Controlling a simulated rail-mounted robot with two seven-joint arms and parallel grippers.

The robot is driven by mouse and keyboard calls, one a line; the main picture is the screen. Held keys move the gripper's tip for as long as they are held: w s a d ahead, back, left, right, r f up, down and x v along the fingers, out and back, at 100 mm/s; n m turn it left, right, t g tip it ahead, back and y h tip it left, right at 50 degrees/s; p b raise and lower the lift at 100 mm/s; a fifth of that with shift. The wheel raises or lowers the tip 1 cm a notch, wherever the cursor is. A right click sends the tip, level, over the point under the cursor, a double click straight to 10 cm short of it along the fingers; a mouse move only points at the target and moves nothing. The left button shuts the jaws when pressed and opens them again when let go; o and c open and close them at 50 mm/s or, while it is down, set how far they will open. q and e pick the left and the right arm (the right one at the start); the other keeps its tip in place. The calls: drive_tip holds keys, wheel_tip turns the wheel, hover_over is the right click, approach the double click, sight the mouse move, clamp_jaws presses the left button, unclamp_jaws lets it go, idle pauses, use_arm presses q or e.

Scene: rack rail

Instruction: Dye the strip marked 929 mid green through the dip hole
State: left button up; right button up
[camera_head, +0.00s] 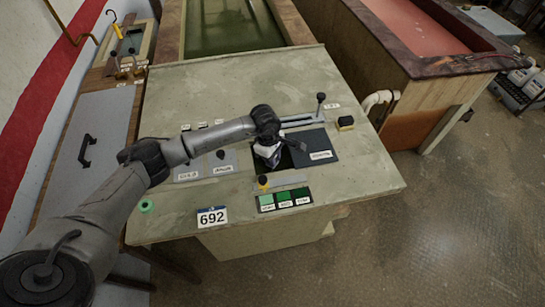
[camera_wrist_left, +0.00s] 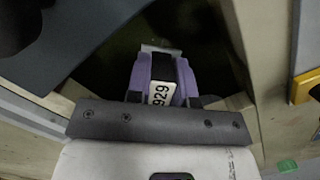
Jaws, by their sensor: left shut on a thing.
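The strip marked 929 (camera_wrist_left: 161,93) shows in the left wrist view as a white number label with a black band and purple parts at its sides. A pale end sticks out beyond it, over the dark dip hole (camera_wrist_left: 112,55). My left gripper (camera_head: 269,158) is shut on the strip, above the dark opening in the bench's panel. How deep the strip sits cannot be told. Three green swatches (camera_head: 284,197) run from lighter to darker on the front panel; their small labels are hard to read. My right gripper is not in view.
A green vat (camera_head: 228,28) stands behind; a red vat (camera_head: 420,28) stands right.

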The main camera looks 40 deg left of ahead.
use_arm(q)
wheel_tip(320, 180, up, 18)
drive_tip(key=p, duration=1)
idle(0.3)
idle(0.5)
wheel_tip(320, 180, down, 15)
drive_tip(key=b, duration=1.1)
drive_tip(key=shift+b, duration=0.3)
wheel_tip(320, 180, down, 2)
drive_tip(key=shift+b, duration=0.7)
drive_tip(key=shift+f+b, duration=0.4)
drive_tip(key=shift+f, duration=0.1)
